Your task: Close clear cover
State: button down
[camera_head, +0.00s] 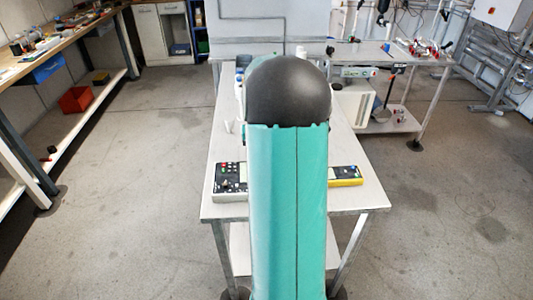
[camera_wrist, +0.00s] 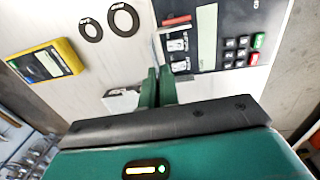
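My gripper (camera_wrist: 158,76) shows in the wrist view with its two green fingers close together, pointing at the control unit. The control unit (camera_wrist: 240,24) has a dark face with a keypad, a pale label strip and a red strip. It also shows in the head view (camera_head: 231,170), left of my arm. A thin pale edge lies just beyond my fingertips, beside the dark face; I cannot tell whether it is the clear cover or whether my fingers touch it. The clear cover cannot be made out for sure. In the head view my arm hides my gripper.
The units lie on a metal table (camera_head: 367,196). A yellow meter (camera_wrist: 50,62) lies to the left in the wrist view, with two black rings (camera_wrist: 122,19) between it and the control unit. A workbench (camera_head: 60,50) stands at far left.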

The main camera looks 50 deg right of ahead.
jog(key=shift+w+a+f+g+h, duration=0.1)
jog(key=shift+w+a+g+h, duration=0.2)
jog(key=shift+g+h, duration=0.2)
jog(key=shift+w+a+g+h, duration=0.2)
jog(key=shift+w+g+h, duration=0.15)
jog(key=shift+g+h, duration=0.15)
jog(key=g+h, duration=0.1)
jog(key=w+a+g+h, duration=0.1)
jog(key=shift+f+g, duration=0.3)
jog(key=shift+f, duration=0.05)
jog(key=shift+w+a+f+g+h, duration=0.1)
jog(key=shift+w+f+g+h, duration=0.1)
jog(key=shift+g+h, duration=0.3)
jog(key=shift+w+a+f+g+h, duration=0.1)
jog(key=shift+f+g+h, duration=0.1)
jog(key=shift+g+h, duration=0.3)
jog(key=shift+w+a+f+g+h, duration=0.1)
jog(key=shift+f+g+h, duration=0.15)
jog(key=shift+g+h, duration=0.35)
jog(key=shift+w+a+f+g+h, duration=0.1)
jog(key=shift+f+g+h, duration=0.25)
jog(key=shift+g, duration=0.35)
jog(key=c, duration=1.6)
grip_release()
jog(key=shift+c, duration=0.2)
jog(key=shift+a, duration=0.1)
jog(key=v, duration=1.3)
jog(key=shift+w+a, duration=0.25)
